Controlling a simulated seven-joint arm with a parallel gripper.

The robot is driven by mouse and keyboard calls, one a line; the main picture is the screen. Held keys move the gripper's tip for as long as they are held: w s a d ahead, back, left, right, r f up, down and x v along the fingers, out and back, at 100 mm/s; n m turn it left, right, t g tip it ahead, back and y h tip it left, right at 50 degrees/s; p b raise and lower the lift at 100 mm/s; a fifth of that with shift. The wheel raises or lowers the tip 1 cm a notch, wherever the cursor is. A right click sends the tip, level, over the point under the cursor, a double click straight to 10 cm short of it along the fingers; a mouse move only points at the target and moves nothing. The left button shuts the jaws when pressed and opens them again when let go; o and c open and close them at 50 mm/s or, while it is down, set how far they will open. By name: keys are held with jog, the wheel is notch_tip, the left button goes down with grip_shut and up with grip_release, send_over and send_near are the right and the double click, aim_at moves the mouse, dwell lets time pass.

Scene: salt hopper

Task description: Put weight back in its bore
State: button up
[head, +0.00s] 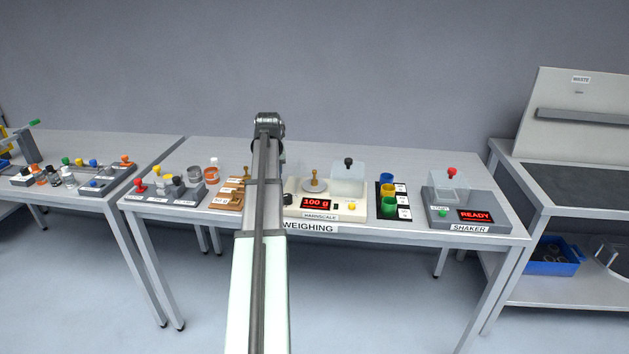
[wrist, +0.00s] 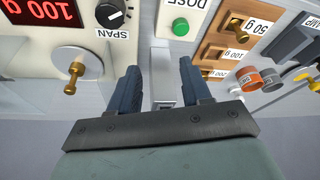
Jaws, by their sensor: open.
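A brass weight (wrist: 73,76) stands on the round pan (wrist: 90,62) of the scale (head: 326,206), whose red display (head: 316,204) reads 100 g. The weight on the pan also shows in the head view (head: 314,176). The wooden weight block (head: 226,199) stands left of the scale in the head view. In the wrist view, the block (wrist: 222,40) has labels 50 g, 100 g and 200 g; a brass knob (wrist: 235,25) shows by 50 g, and the 100 g bore (wrist: 214,53) looks dark and empty. My gripper (wrist: 163,82) is open and empty, between pan and block.
A green DOSE button (wrist: 180,27) and a SPAN dial (wrist: 110,15) are close by. A clear box (head: 348,182) with a black knob stands on the scale's right. Coloured cups (head: 388,198) and the shaker (head: 464,212) are further right; grey and orange jars (head: 203,173) stand left.

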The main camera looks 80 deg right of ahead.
jog(key=m, duration=0.2)
send_near(314, 171)
notch_tip(314, 171, up, 2)
jog(key=a, duration=0.2)
jog(key=shift+g+h, duration=0.3)
jog(key=shift+h, duration=0.2)
jog(key=x, duration=1.3)
jog(key=shift+w+d+f, duration=0.1)
jog(key=shift+d+f, duration=0.05)
jog(key=shift+d, duration=0.1)
jog(key=shift+c, duration=0.3)
